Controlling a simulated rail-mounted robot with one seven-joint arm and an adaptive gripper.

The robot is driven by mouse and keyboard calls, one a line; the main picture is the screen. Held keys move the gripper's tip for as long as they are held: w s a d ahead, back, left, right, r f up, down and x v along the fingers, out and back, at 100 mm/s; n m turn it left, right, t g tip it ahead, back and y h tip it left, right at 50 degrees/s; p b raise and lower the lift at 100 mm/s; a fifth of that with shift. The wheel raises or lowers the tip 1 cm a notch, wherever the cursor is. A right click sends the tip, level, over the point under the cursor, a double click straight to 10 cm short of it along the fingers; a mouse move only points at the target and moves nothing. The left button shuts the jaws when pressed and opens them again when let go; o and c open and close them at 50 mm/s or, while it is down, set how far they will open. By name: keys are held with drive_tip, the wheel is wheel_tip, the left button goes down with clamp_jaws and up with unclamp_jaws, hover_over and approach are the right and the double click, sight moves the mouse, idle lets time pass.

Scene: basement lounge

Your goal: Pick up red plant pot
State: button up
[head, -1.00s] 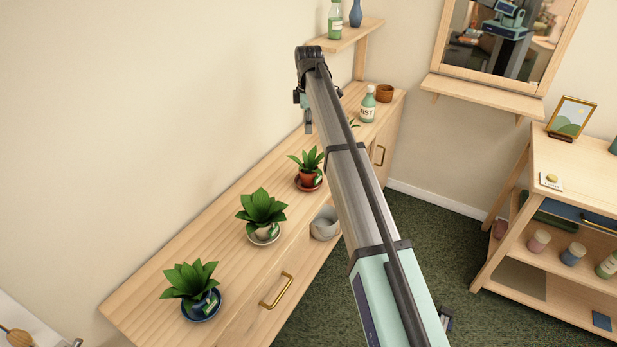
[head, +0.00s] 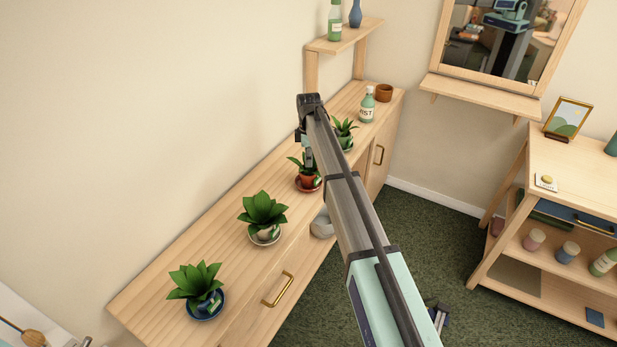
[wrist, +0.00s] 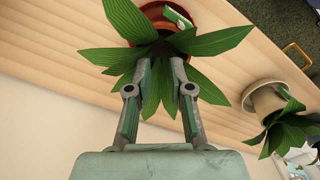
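The red plant pot (head: 308,184) stands upright on a saucer on the long wooden cabinet, with green leaves rising from it. My gripper (head: 309,160) points down just above it, among or in front of the leaves; the arm partly hides the plant's right side. In the wrist view, the red pot (wrist: 165,14) is at the top edge, partly covered by leaves. My gripper (wrist: 160,64) shows two fingers apart over the leaves, with nothing held between them. Whether the fingers touch the leaves I cannot tell.
A plant in a pale pot (head: 264,234) and one in a blue pot (head: 207,308) stand nearer on the cabinet (head: 160,291). Another plant (head: 343,132), a bottle (head: 367,105) and a brown pot (head: 384,93) stand farther back. A wall shelf (head: 345,39) is behind.

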sight(308, 174)
drive_tip(key=shift+s+f+p, duration=0.1)
drive_tip(key=shift+f+p, duration=0.65)
drive_tip(key=shift+f, duration=1.2)
clamp_jaws()
drive_tip(key=shift+r, duration=0.1)
